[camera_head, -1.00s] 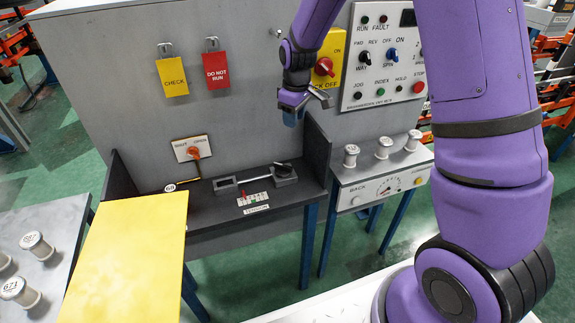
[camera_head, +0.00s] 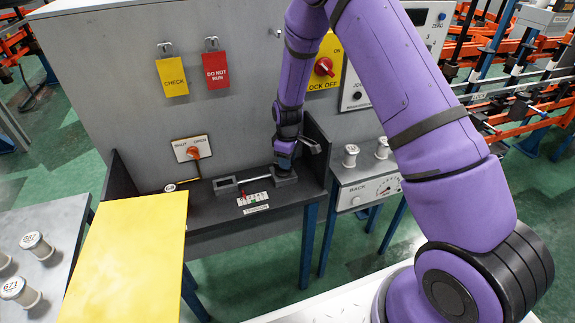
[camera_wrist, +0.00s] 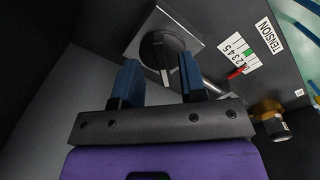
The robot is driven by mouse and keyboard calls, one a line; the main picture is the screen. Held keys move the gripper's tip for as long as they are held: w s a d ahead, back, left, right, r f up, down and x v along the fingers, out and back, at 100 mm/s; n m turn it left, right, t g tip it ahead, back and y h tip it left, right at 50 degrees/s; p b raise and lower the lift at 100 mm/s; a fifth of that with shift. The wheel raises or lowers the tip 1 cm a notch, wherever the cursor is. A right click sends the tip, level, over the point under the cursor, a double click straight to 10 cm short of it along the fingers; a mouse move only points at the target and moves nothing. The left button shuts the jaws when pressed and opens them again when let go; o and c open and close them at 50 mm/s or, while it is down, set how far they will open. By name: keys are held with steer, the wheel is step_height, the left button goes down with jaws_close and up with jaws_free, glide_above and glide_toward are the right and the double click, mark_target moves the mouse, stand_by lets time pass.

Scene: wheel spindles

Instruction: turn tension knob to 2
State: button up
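The tension knob (camera_wrist: 158,45) is a dark round knob with a pale line, on a grey block (camera_wrist: 185,28). In the wrist view it lies ahead, between and beyond my gripper's (camera_wrist: 158,62) two blue fingers, which are apart. Contact cannot be told. In the head view my gripper (camera_head: 284,160) is over the block (camera_head: 284,178) and hides the knob. The white TENSION scale (camera_wrist: 238,53) has numbers, a green mark and a red pointer (camera_wrist: 237,72) near its low-number end. The scale also shows in the head view (camera_head: 252,202).
The block sits in a dark recess with a side wall (camera_head: 317,155) close on its right. A rod (camera_head: 255,179) runs left from it. A brass fitting (camera_wrist: 268,110) shows right of my gripper. A yellow panel (camera_head: 125,255) stands at front left.

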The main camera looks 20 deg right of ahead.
mark_target(280, 172)
steer(key=shift+f, duration=1.3)
steer(key=shift+c, duration=0.2)
jaws_close()
steer(key=shift+m, duration=0.3)
